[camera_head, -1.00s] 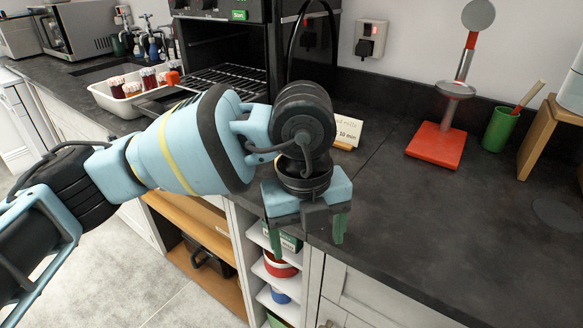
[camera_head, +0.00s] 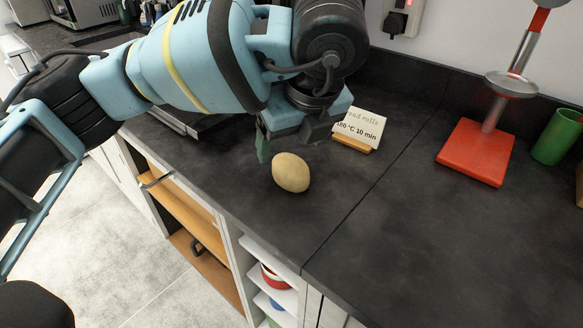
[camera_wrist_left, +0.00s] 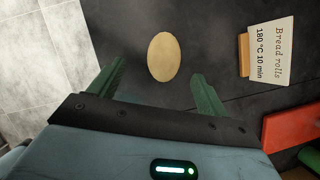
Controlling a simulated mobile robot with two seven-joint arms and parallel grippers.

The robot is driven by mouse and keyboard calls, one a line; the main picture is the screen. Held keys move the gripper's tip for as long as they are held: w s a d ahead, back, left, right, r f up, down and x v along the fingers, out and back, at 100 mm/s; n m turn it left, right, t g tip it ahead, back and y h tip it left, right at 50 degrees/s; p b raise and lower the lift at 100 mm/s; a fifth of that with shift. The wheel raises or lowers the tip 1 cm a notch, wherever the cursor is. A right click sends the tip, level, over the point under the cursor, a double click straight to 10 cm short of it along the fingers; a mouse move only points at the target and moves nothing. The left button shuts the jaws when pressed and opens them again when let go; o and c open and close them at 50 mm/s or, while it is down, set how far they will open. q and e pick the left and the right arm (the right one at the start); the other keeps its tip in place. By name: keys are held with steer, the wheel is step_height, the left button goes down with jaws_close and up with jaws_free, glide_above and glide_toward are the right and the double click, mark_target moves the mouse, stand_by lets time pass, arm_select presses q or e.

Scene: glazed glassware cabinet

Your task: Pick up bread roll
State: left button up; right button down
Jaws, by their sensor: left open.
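The bread roll (camera_head: 291,172) is a pale tan oval lying alone on the dark worktop near its front edge. It also shows in the left wrist view (camera_wrist_left: 164,57), beyond and between the two green fingertips. My left gripper (camera_head: 290,142) is open and empty, just behind and above the roll in the head view, apart from it. In the left wrist view its fingers (camera_wrist_left: 160,85) are spread wider than the roll. One finger is partly hidden in the head view. My right gripper is not in view.
A card on a wooden stand (camera_head: 358,131), reading "Bread rolls 180 °C 10 min", stands right of the roll. A red-based stand with a round plate (camera_head: 475,152) and a green cup (camera_head: 556,137) are farther right.

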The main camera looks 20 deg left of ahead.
mark_target(294, 165)
arm_select(q)
steer(key=shift+x, duration=1.05)
steer(key=shift+d+f, duration=0.1)
steer(key=shift+f, duration=0.05)
steer(key=f, duration=0.2)
steer(key=w+f+b, duration=0.1)
steer(key=f, duration=0.1)
steer(key=shift+f, duration=0.15)
steer(key=shift+w+f, duration=0.1)
steer(key=shift+f, duration=0.2)
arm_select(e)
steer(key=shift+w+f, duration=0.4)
arm_select(q)
steer(key=c, duration=1.1)
steer(key=shift+r, duration=0.1)
